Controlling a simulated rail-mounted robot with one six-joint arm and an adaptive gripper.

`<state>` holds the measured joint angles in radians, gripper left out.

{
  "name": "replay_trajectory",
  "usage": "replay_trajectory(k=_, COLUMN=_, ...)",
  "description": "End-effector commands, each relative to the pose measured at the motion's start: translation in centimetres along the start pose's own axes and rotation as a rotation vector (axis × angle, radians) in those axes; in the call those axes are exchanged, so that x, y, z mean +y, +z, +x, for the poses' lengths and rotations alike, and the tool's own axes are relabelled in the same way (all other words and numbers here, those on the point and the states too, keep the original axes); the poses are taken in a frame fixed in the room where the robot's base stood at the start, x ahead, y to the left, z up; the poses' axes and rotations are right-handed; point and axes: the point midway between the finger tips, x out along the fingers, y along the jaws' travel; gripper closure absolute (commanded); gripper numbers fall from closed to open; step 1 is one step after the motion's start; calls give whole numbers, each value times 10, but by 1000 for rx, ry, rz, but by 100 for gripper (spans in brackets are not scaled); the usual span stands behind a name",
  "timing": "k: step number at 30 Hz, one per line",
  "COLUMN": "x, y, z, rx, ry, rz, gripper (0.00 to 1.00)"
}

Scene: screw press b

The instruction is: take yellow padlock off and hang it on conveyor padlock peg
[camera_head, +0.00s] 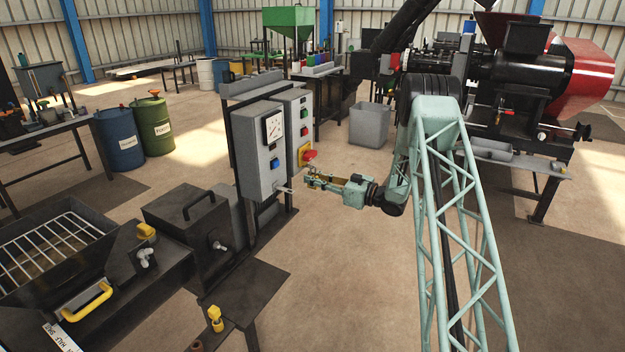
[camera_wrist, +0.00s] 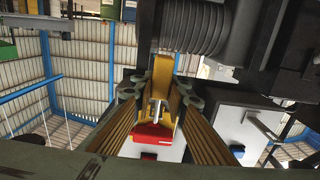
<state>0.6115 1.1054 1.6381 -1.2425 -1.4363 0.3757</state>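The red isolator handle (camera_head: 309,155) is on the right-hand grey control box; it also shows in the wrist view (camera_wrist: 152,134). A yellow block, apparently the body of the yellow padlock (camera_wrist: 165,72), lies between my fingers in the wrist view. A silver bar, likely its shackle, runs by the red handle. My gripper (camera_head: 308,181) points left, just below the handle. Its gold-padded fingers (camera_wrist: 166,85) lie on both sides of the yellow block. I cannot tell whether they press on it. The padlock is not clear in the head view. I cannot make out the conveyor peg.
Two control boxes (camera_head: 258,150) stand on a dark frame left of my gripper. A dark bench with a wire-grid tray (camera_head: 45,245) and a small yellow fitting (camera_head: 215,318) are at lower left. A grey bin (camera_head: 369,125) stands behind. Floor below my gripper is clear.

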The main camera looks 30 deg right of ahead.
Motion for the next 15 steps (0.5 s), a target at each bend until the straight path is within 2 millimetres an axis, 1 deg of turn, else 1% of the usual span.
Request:
replay_trajectory(k=1, x=0, y=0, z=0, rx=0, ry=0, rz=0, gripper=93)
replay_trajectory(k=3, x=0, y=0, z=0, rx=0, ry=0, rz=0, gripper=99)
replay_trajectory(k=15, x=0, y=-6, z=0, rx=0, ry=0, rz=0, gripper=99)
